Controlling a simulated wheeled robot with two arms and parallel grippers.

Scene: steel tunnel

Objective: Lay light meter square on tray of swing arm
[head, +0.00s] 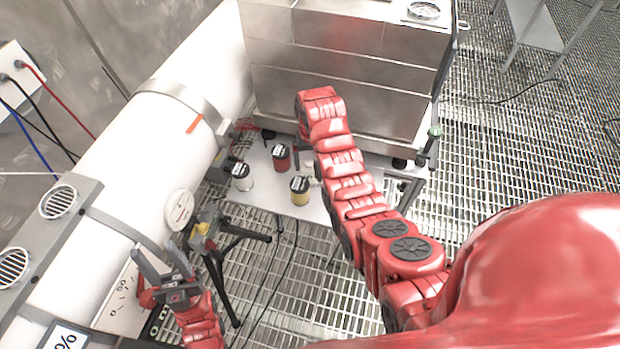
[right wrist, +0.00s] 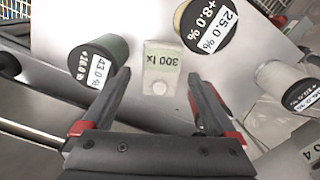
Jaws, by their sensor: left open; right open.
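The light meter (right wrist: 161,68) is a small pale box marked "300 lx" with a round white spot, on the light shelf in the right wrist view. My right gripper (right wrist: 158,82) is open, its fingers at either side of the meter's lower end; I cannot tell whether they touch it. In the head view my right arm hides most of that spot. My left gripper (head: 155,256) is open and empty, in front of the white pipe at lower left. I cannot make out the swing arm's tray for sure.
Labelled cans crowd the shelf (head: 262,200): white (head: 242,180), red (head: 281,160) and yellow (head: 299,193); a green can (right wrist: 97,62) stands left of the meter in the wrist view. A steel cabinet (head: 340,75) rises behind. A black tripod (head: 225,255) stands near my left gripper.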

